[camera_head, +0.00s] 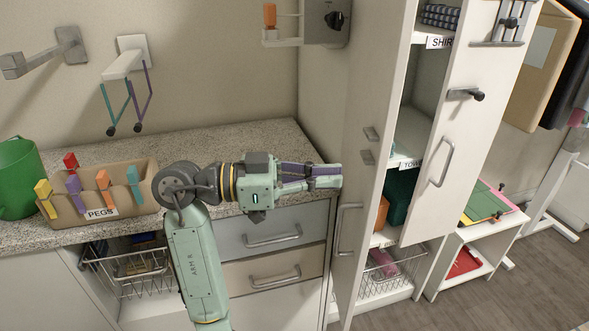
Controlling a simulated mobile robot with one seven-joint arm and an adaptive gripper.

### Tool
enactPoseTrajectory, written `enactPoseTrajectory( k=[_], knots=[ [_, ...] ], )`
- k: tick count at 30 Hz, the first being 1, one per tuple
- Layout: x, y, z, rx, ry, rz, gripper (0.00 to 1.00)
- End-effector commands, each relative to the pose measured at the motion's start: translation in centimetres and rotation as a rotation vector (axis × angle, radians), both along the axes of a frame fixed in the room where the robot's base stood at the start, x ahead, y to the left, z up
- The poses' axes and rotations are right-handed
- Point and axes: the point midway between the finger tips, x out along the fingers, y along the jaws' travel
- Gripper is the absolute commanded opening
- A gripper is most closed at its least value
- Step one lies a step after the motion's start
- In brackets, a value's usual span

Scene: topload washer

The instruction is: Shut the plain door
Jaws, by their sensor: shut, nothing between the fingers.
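A tall white cabinet stands open, with labelled shelves inside. The plainer, left door (381,70) stands swung out, its face turned left, with a long bar handle (347,230) and two small grey plates on it. The right door (470,130) also stands open and carries a bar handle (443,162), a dark-ended hook (466,93) and a metal fixture near the top. My gripper (340,176) is shut and empty, fingers pointing right at the left door's face, above its handle. I cannot tell whether the fingertips touch the door.
A granite counter (272,140) lies under my arm, with a peg box (120,215) and a green bucket (17,180) at left. Drawers with bar handles (272,235) are below. Wire baskets (135,275) and a low white shelf unit (480,225) stand nearby. Floor is clear at lower right.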

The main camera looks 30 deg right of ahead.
Motion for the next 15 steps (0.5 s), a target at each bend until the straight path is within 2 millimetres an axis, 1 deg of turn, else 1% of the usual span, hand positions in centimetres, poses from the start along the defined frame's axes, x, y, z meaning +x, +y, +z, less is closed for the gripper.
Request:
enactPoseTrajectory(
  k=[1,3,6,10,15],
  knots=[
    [-0.6,-0.9,0.3,0.0,0.001,-0.004,0.0],
    [-1.1,-2.0,0.3,0.001,0.002,-0.003,0.0],
    [-1.7,-3.1,0.3,0.0,0.001,-0.002,0.0],
    [-2.0,-4.0,0.1,0.0,0.001,0.0,0.0],
    [-2.2,-4.4,0.0,0.0,0.001,0.001,0.0]
  ],
)
